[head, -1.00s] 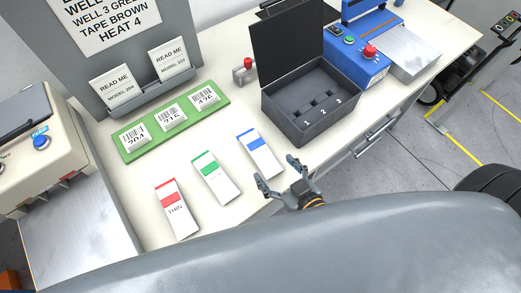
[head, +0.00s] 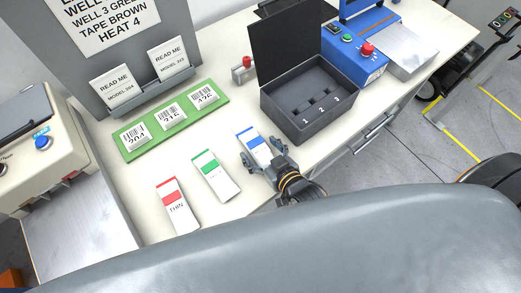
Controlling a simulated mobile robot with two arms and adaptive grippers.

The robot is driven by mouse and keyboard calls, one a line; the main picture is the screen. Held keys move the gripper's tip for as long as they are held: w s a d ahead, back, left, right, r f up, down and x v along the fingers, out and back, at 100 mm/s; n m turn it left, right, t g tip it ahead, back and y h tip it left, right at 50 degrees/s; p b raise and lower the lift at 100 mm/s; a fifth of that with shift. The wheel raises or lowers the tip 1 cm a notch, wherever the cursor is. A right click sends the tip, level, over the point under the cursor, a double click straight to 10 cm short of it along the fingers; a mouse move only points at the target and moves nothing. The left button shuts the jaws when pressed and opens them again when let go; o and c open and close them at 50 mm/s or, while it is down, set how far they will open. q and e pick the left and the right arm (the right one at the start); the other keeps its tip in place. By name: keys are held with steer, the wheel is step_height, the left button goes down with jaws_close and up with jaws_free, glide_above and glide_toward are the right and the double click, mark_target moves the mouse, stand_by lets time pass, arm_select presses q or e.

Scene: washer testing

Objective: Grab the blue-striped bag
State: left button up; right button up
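The blue-striped bag (head: 251,139) is a white packet with a blue band, lying on the white table in the head view. My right gripper (head: 261,160) is at its near end, with one finger on each side of the bag. The fingers are spread and the gripper looks open, with the bag between them. The bag's lower end is partly hidden by the gripper. I cannot tell whether the fingers touch it. My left gripper is not in view.
A green-striped bag (head: 215,178) and a red-striped bag (head: 177,208) lie to the left. An open black box (head: 296,128) with numbered wells stands close on the right. A green tray (head: 180,138) of labelled packets lies behind. A blue machine (head: 350,60) stands at the back right.

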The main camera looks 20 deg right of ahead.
steer(key=c, duration=1.3)
steer(key=shift+o, duration=0.2)
steer(key=shift+r, duration=0.1)
